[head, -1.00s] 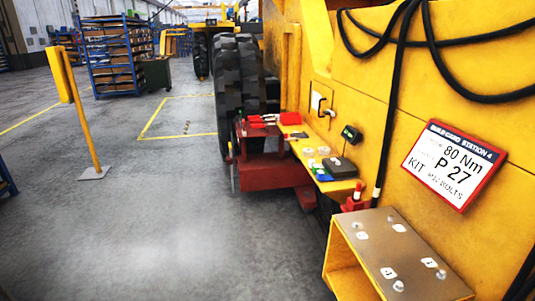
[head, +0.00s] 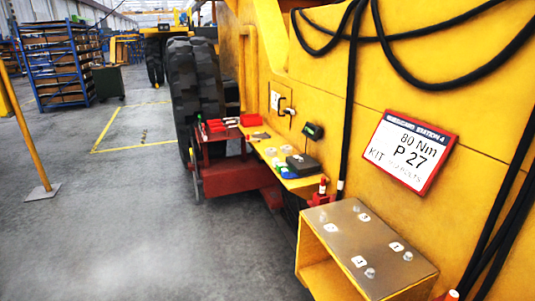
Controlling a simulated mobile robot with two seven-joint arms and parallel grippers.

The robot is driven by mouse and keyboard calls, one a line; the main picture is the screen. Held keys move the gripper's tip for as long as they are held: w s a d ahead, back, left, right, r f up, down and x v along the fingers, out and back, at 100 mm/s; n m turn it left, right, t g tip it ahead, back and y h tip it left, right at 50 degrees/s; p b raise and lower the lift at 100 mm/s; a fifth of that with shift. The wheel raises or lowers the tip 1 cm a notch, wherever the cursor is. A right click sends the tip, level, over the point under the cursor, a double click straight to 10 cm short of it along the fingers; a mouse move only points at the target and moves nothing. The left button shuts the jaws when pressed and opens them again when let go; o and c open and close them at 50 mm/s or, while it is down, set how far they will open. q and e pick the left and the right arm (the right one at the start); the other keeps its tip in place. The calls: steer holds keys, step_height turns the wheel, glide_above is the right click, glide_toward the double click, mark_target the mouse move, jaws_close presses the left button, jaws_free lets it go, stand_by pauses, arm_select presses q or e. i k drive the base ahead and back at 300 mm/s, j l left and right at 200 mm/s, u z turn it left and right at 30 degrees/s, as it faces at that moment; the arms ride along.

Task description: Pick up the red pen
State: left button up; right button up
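I cannot make out a red pen for certain. Several small items lie on a yellow shelf (head: 304,182) along the yellow machine's side, among them a dark box (head: 303,165) and small green and blue items (head: 281,169); they are too small to tell apart. Red trays (head: 216,126) sit on a red cart (head: 235,178) at the shelf's far end. Neither of my grippers is in view.
A yellow box-shaped step with a grey top (head: 365,240) stands at the near right, below a sign (head: 409,152). Black hoses hang on the machine's wall. A yellow post (head: 30,140) stands at the left. The grey floor (head: 150,240) between is clear.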

mark_target(323, 184)
steer(key=i+j+z, duration=0.2)
steer(key=z, duration=0.2)
steer(key=i+j+z, duration=0.2)
steer(key=z, duration=0.25)
steer(key=i+j+z, duration=0.1)
steer(key=j, duration=0.2)
steer(key=i+j, duration=0.1)
steer(key=j, duration=0.2)
steer(key=i+j+z, duration=0.15)
steer(key=j, duration=0.15)
steer(key=i+j, duration=0.1)
steer(key=j, duration=0.3)
steer(key=i+j, duration=0.1)
steer(key=j, duration=0.35)
steer(key=i+j+z, duration=0.1)
steer(key=j, duration=0.3)
steer(key=i+j, duration=0.15)
steer(key=j, duration=0.3)
